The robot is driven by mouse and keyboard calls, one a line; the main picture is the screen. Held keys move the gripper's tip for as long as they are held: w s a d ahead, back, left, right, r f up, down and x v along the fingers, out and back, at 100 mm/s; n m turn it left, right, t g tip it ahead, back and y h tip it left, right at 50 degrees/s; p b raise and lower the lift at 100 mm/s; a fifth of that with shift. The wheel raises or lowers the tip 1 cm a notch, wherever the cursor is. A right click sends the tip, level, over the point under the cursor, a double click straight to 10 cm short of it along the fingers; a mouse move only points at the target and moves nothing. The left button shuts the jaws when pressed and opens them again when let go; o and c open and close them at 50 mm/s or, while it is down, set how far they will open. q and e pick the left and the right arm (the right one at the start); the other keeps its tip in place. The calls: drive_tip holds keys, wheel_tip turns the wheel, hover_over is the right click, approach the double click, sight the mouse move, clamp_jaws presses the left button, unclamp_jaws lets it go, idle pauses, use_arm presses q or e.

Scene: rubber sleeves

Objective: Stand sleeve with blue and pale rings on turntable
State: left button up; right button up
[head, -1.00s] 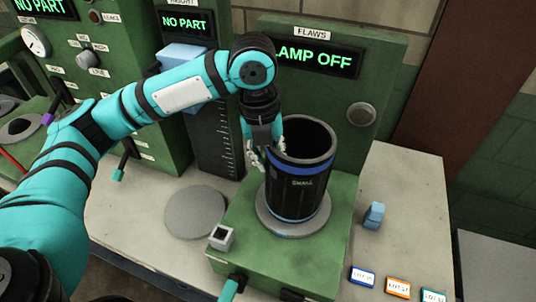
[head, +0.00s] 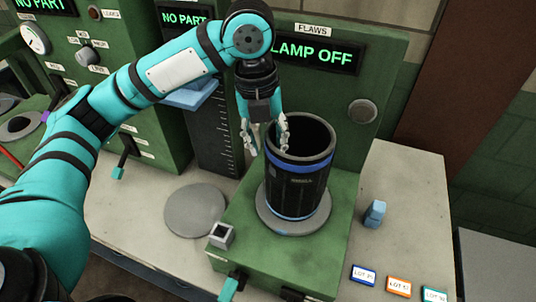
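The black sleeve (head: 296,190) stands upright on the round grey turntable (head: 268,222) of the green flaw station. It has a blue ring below its top rim and another near its base. Pale edging shows beside the blue, but a separate pale ring is hard to make out. My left gripper (head: 266,144) is at the sleeve's upper left rim, fingers pointing down and spread apart. One finger is outside, left of the sleeve; the other overlaps the rim, and I cannot tell whether it touches. Nothing is held between them. My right gripper is not in view.
The flaws panel (head: 318,53) reads "LAMP OFF" behind the sleeve. A flat grey disc (head: 195,210) lies left of the station. A small grey block (head: 221,235) sits on its front corner. A blue piece (head: 375,214) and lot tags (head: 398,287) are on the bench at right.

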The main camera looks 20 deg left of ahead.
use_arm(q)
wheel_tip(320, 180, up, 8)
drive_tip(key=shift+s+a, duration=0.15)
drive_tip(key=shift+a, duration=0.2)
drive_tip(key=shift+f, duration=0.1)
